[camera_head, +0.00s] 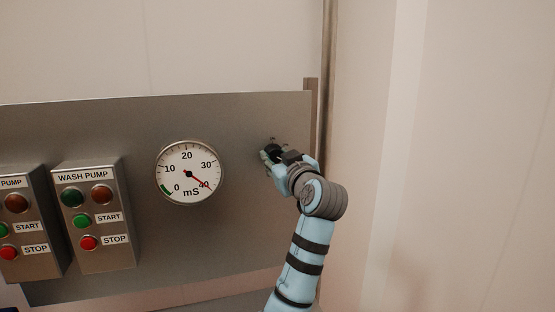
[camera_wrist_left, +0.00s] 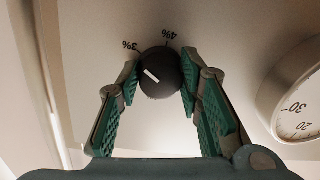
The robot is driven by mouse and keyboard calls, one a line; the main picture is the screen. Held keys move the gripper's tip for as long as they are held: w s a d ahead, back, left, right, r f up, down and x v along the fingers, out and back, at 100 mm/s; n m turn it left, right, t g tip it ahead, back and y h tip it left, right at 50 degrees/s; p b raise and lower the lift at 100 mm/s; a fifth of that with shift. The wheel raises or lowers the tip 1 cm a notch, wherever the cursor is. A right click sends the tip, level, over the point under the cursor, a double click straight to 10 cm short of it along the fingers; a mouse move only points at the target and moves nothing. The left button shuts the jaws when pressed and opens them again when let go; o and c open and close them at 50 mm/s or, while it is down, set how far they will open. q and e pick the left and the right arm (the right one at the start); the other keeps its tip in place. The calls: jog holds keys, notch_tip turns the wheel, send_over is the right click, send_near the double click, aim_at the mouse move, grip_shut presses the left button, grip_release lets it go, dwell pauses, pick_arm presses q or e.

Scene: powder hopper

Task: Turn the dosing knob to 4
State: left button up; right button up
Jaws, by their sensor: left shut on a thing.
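The dosing knob (camera_wrist_left: 160,75) is round and black with a white pointer line, on a steel panel (camera_head: 245,240). In the left wrist view, upside-down labels 3% (camera_wrist_left: 130,46) and 4% (camera_wrist_left: 171,34) show beyond it. The pointer line slants to the upper left, roughly towards the 3% side. My left gripper (camera_wrist_left: 159,88) is shut on the knob, with one green finger on each side. In the head view, the knob (camera_head: 272,149) is partly hidden by my left gripper (camera_head: 275,157), and its scale cannot be read. My right gripper is not in view.
A round mS gauge (camera_head: 188,170) sits left of the knob, its red needle near 40. Further left are two button boxes, one marked WASH PUMP (camera_head: 93,215). A vertical pipe (camera_head: 328,60) runs right of the panel. Panel between gauge and knob is clear.

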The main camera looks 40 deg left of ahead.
pick_arm(q)
jog(key=m+p, duration=0.4)
jog(key=m, duration=0.2)
jog(key=shift+r+p, duration=0.15)
jog(key=shift+p, duration=0.25)
jog(key=m+p, duration=0.3)
jog(key=shift+s+a+m, duration=0.1)
jog(key=shift+s+m, duration=0.05)
jog(key=shift+m, duration=0.15)
jog(key=shift+m+p, duration=1.1)
jog(key=shift+m, duration=0.2)
jog(key=o, duration=1.2)
jog(key=shift+c, duration=0.2)
